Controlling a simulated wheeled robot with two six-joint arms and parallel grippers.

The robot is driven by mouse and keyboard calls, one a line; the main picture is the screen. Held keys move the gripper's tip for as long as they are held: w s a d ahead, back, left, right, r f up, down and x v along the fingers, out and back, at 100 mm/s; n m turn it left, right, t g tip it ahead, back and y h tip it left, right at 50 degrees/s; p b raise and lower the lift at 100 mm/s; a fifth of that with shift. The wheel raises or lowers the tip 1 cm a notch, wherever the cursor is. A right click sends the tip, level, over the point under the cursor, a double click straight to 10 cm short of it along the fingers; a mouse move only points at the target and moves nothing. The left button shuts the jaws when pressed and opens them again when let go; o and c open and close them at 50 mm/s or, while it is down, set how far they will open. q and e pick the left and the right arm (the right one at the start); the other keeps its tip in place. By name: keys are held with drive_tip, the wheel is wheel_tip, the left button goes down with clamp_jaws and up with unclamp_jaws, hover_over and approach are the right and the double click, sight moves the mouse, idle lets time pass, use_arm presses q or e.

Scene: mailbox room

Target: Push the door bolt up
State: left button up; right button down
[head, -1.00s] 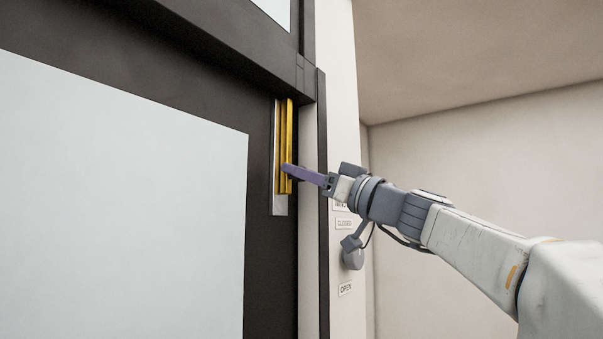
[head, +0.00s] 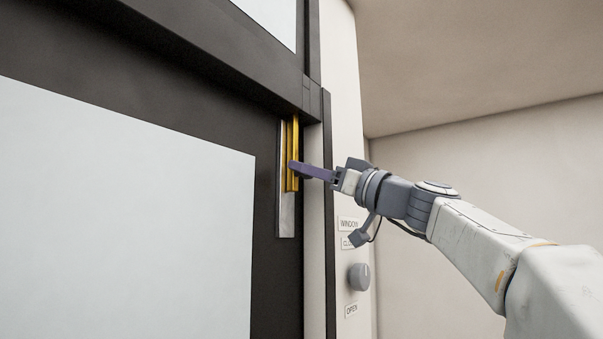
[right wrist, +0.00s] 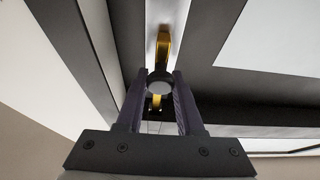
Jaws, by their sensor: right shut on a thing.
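The door bolt (head: 295,135) is a gold upright bar on a silver plate (head: 286,220) near the right edge of the dark door (head: 265,270). Its upper end meets the underside of the dark crossbar above. My right gripper (head: 298,168) reaches in from the right, with its purple fingers at the bolt's lower part. In the right wrist view, the gripper (right wrist: 158,88) is shut on the bolt's round grey knob (right wrist: 158,86), with a finger on each side. The gold bar (right wrist: 163,48) shows beyond the knob. My left gripper is out of view.
A dark crossbar (head: 215,62) runs above the door, and a dark post (head: 328,200) stands right of the bolt. A wall panel with a round grey dial (head: 358,277) and small labels, one reading OPEN (head: 351,311), lies below my right wrist.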

drive_tip(key=c, duration=0.5)
unclamp_jaws()
drive_tip(key=shift+r, duration=0.3)
drive_tip(key=shift+c, duration=0.2)
drive_tip(key=shift+f, duration=0.1)
drive_tip(key=shift+s+d+f+b, duration=0.15)
drive_tip(key=shift+f+b, duration=0.05)
drive_tip(key=shift+b, duration=0.1)
drive_tip(key=b+v, duration=0.7)
drive_tip(key=v, duration=0.3)
drive_tip(key=shift+s, duration=0.15)
